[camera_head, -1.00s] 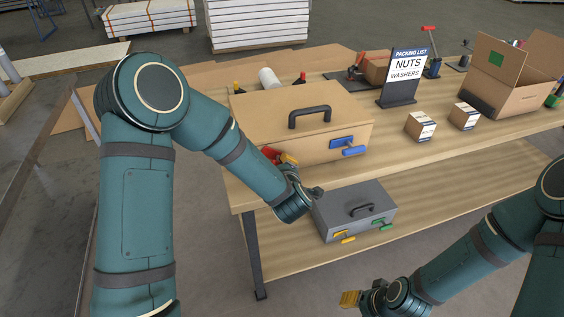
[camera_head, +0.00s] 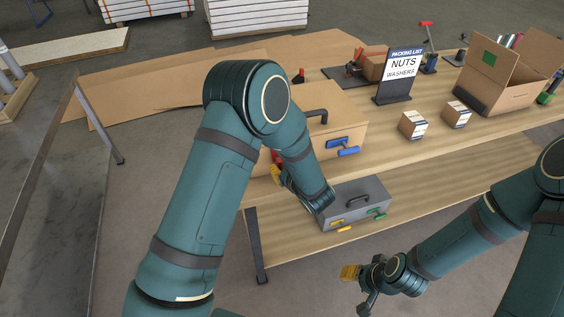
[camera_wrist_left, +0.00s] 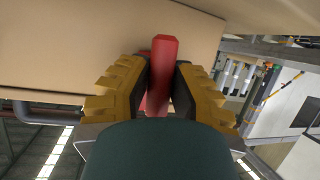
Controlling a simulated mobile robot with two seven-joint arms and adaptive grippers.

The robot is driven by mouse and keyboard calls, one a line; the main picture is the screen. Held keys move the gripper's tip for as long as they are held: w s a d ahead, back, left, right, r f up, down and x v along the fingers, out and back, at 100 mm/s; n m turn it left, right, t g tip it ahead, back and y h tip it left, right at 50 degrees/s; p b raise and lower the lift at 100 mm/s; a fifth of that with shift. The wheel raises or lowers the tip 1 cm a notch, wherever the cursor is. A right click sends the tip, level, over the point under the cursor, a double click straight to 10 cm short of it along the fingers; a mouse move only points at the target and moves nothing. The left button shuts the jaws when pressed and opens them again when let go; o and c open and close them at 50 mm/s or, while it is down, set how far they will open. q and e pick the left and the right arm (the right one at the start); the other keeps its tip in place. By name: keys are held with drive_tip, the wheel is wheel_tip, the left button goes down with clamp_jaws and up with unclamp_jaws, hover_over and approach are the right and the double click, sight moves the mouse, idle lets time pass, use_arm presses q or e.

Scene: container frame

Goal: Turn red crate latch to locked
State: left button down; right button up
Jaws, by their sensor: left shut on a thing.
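The tan crate (camera_head: 345,112) stands on the workbench, partly hidden behind my left arm. Its red latch (camera_head: 277,155) shows only as a small piece beside my left gripper (camera_head: 275,173) at the front left. In the left wrist view the red latch handle (camera_wrist_left: 163,50) lies between the two yellow-and-black fingers of my left gripper (camera_wrist_left: 160,85), which is shut on it. The latch's base and any lock marking are hidden. My right gripper (camera_head: 352,273) is low in front of the bench, away from the crate; its opening is unclear.
A blue latch (camera_head: 345,147) is on the crate's front right. A grey case (camera_head: 352,200) with yellow and green latches sits on the lower shelf. A packing-list sign (camera_head: 403,70), small boxes (camera_head: 412,124) and an open carton (camera_head: 510,80) stand to the right.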

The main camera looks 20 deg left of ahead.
use_arm(q)
drive_tip(key=shift+m, duration=0.3)
drive_tip(key=shift+y+p, duration=0.3)
drive_tip(key=c, duration=0.8)
unclamp_jaws()
drive_tip(key=shift+c, duration=0.2)
drive_tip(key=v, duration=1.2)
drive_tip(key=shift+w, duration=0.1)
